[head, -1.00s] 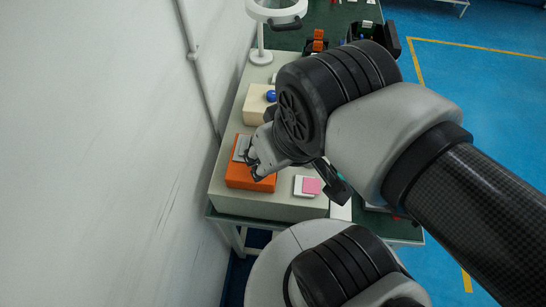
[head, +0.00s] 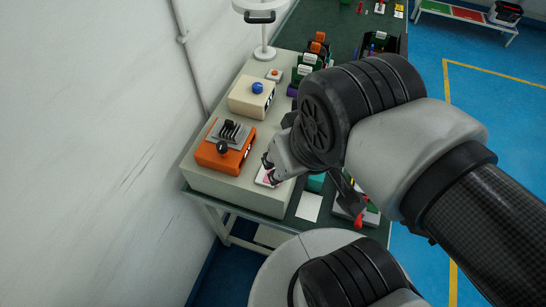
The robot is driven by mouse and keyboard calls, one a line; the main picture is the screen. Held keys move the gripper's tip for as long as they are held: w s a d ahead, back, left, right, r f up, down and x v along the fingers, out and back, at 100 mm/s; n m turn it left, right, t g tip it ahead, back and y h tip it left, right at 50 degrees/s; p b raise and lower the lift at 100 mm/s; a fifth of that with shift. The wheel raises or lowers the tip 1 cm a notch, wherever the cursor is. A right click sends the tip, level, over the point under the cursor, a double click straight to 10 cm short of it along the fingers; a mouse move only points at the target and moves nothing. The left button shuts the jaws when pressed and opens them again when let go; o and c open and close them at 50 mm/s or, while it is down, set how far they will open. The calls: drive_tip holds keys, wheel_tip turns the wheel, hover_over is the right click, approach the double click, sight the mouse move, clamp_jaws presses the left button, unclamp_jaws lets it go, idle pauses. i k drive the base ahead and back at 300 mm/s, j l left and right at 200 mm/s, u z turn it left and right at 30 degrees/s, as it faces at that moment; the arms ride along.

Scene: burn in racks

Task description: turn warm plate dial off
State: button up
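The warm plate appears to be the orange unit (head: 213,159) with a ribbed grey plate (head: 238,133) on top, on the bench by the wall. A round black dial (head: 222,148) sits on its near side; its setting is too small to read. A small black object stands on the grey plate. My gripper (head: 267,170) is to the right of the orange unit, apart from the dial, above a pink and white pad. Its dark fingertips look spread with nothing between them.
A beige box (head: 243,106) with a blue knob (head: 257,88) stands behind the orange unit. A lamp (head: 265,52) stands farther back. Circuit boards and coloured parts lie to the right, partly hidden by my arm. The wall (head: 90,150) is close on the left.

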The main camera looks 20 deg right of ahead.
sight(222, 147)
drive_tip(key=k+l+u, duration=0.2)
drive_tip(key=k+l, duration=0.15)
drive_tip(key=k+l+u, duration=0.2)
drive_tip(key=k, duration=0.2)
drive_tip(key=k+l+u, duration=0.15)
drive_tip(key=k, duration=0.3)
drive_tip(key=i+l, duration=0.05)
drive_tip(key=l, duration=0.05)
